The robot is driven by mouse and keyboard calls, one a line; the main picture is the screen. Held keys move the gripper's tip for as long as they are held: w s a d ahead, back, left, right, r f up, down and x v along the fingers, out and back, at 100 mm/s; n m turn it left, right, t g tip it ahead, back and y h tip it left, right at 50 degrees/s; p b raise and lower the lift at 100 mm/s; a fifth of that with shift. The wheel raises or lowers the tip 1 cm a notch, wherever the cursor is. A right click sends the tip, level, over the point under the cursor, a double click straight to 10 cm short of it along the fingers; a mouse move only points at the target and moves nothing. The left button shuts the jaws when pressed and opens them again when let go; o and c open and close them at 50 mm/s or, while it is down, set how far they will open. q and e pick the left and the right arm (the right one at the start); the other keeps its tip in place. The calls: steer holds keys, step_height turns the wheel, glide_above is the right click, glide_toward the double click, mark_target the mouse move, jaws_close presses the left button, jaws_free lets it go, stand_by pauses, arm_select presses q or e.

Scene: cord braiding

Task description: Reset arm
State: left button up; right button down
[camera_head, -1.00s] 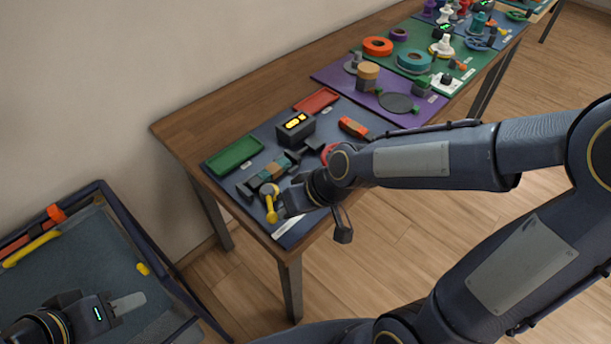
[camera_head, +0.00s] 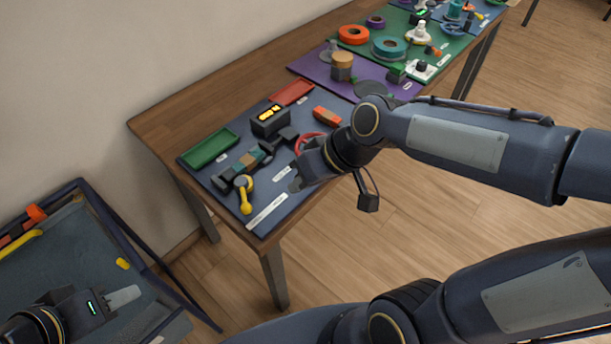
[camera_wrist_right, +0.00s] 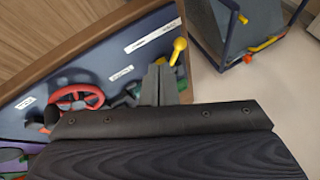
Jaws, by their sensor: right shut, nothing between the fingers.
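My right gripper (camera_head: 297,183) hangs over the near edge of the dark blue mat (camera_head: 262,212), its fingers together and empty. In the right wrist view its fingers (camera_wrist_right: 160,85) show closed above the mat. A dark fixture with a teal and brown middle (camera_head: 246,163) lies to its left, with a yellow-handled crank (camera_head: 245,199) in front. A red ring (camera_head: 309,143) is partly hidden behind the right gripper. My left gripper (camera_head: 124,297) is at the lower left, apart from the table, over the cart; whether its fingers are parted cannot be told.
A green tray (camera_head: 209,148), a red tray (camera_head: 292,92), a black box with a yellow display (camera_head: 270,121) and an orange block (camera_head: 327,115) sit on the mat. Purple (camera_head: 318,66) and green mats with spools lie farther back. A blue-framed cart (camera_head: 105,215) stands left.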

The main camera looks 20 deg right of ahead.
steer(key=s+d+r+m+t+h+p, duration=0.1)
steer(key=s+d+r+m+h+p, duration=0.1)
steer(key=s+d+r+m+p, duration=0.2)
steer(key=s+d, duration=0.3)
steer(key=s, duration=0.3)
steer(key=shift+s+d+t, duration=0.2)
steer(key=shift+s+t, duration=0.1)
steer(key=shift+t, duration=0.1)
